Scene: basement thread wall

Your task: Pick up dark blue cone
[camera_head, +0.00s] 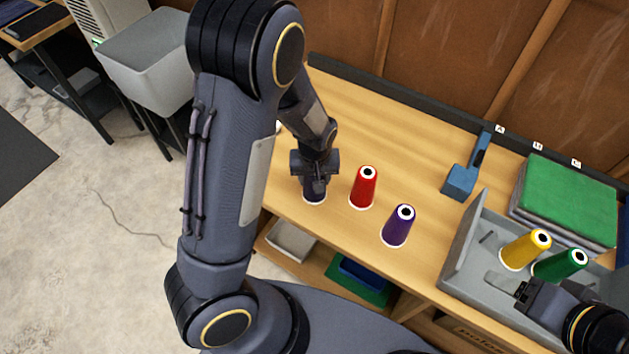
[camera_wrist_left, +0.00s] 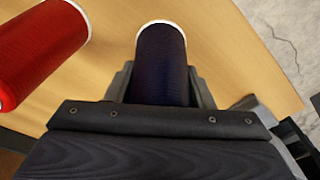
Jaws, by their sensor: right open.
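The dark blue cone (camera_head: 314,195) stands upright on the wooden table, its upper part hidden by my left gripper (camera_head: 318,180). In the left wrist view the dark blue cone (camera_wrist_left: 162,65) lies between the two fingers of my left gripper (camera_wrist_left: 162,85). The fingers are close along both its sides; whether they press on it I cannot tell. The cone's white base rim appears to rest on the table. My right gripper (camera_head: 508,283) is open at the lower right, by the grey bin; part of it is hidden.
A red cone (camera_head: 363,187) stands close to the right of the dark blue one, and a purple cone (camera_head: 398,226) further right. The grey bin (camera_head: 462,240) has yellow (camera_head: 525,250) and green (camera_head: 560,264) cones. A blue tool (camera_head: 462,181) and green stack (camera_head: 570,195) lie behind.

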